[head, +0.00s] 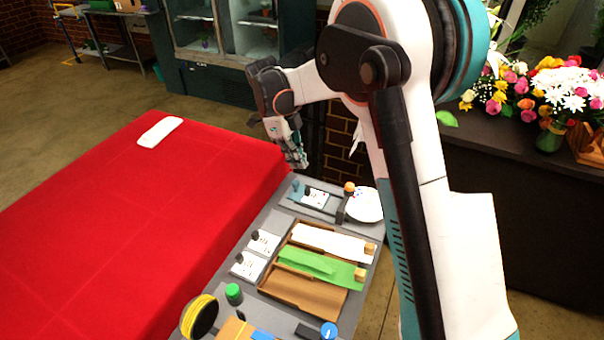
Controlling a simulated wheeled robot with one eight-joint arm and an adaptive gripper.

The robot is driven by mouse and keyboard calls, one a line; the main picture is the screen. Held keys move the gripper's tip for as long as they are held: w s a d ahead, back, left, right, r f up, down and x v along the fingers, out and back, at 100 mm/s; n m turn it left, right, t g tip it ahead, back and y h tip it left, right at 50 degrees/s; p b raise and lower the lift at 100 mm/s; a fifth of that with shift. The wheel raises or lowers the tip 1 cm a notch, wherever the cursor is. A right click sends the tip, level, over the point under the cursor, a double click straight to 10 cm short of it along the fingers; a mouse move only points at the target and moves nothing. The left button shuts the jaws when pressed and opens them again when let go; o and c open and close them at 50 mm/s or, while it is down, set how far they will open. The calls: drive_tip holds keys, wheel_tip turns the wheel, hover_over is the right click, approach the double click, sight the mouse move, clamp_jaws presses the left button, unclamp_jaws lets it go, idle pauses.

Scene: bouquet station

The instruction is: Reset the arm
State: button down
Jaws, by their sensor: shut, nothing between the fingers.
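My arm, white with teal and black joints, rises at the right of the head view and bends over to the left. My gripper (296,153) hangs at its end, pointing down, above the far end of the grey work table and near the corner of the red-covered table. Its fingers look closed and hold nothing that I can see. It is apart from the things below it.
The grey work table (222,286) holds wooden trays (298,288) with white and green sheets, a white round dish (364,205), a green-capped jar (233,293) and a yellow-black roll (199,317). The red table (95,235) carries one white item (160,132). Flowers (545,90) stand right.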

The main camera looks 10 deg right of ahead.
drive_tip(key=s+d+r+n+t+y, duration=0.1)
drive_tip(key=s+d+r+n+t, duration=0.15)
drive_tip(key=s+r+n, duration=0.45)
drive_tip(key=s+d+r+n+t+y, duration=0.1)
drive_tip(key=s+d+r+n+t, duration=0.15)
drive_tip(key=s+r+n, duration=0.45)
drive_tip(key=s+d+f+n+t, duration=0.1)
drive_tip(key=s+n+t, duration=0.1)
drive_tip(key=s+n, duration=0.3)
drive_tip(key=s+d+f+n+t+y, duration=0.1)
drive_tip(key=s+d+n+t, duration=0.1)
drive_tip(key=s+n, duration=0.4)
drive_tip(key=s, duration=0.3)
drive_tip(key=shift+s+d+f, duration=0.15)
drive_tip(key=shift+s+f, duration=0.2)
drive_tip(key=shift+s, duration=0.05)
idle(0.7)
